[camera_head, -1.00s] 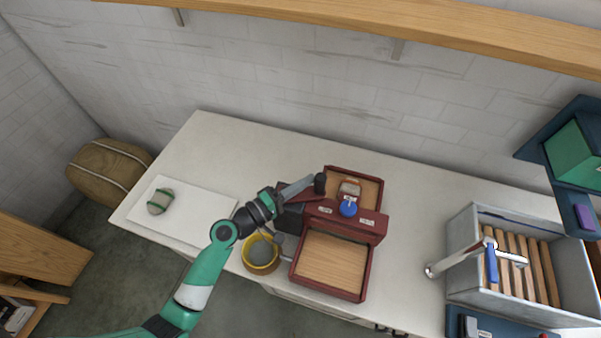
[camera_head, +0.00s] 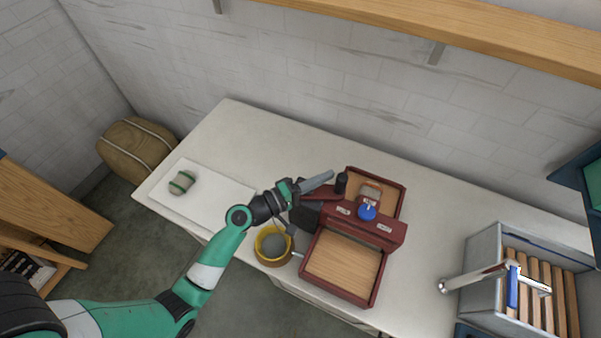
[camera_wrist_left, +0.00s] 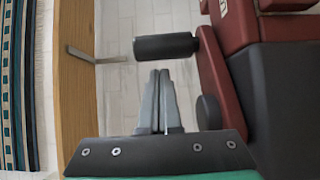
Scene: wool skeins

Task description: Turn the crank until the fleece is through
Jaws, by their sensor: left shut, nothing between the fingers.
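A dark red machine (camera_head: 340,222) stands on the bench, with a wood-floored tray in front and another behind. Its crank shows in the left wrist view as a red arm (camera_wrist_left: 213,85) with a black cylindrical handle (camera_wrist_left: 165,46); the handle (camera_head: 341,183) also shows in the head view. My left gripper (camera_head: 331,174) is shut and empty. In the left wrist view its fingertips (camera_wrist_left: 160,72) are just short of the handle, not around it. A small pale brownish piece (camera_head: 370,192) lies in the rear tray; I cannot tell if it is the fleece. My right gripper is not in view.
A yellow-rimmed pot (camera_head: 272,245) stands left of the front tray, below my left arm. A green-and-white skein (camera_head: 181,182) lies on a white board (camera_head: 222,203). A grey sink (camera_head: 483,248) with slats and a tap is at right. The bench behind the machine is clear.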

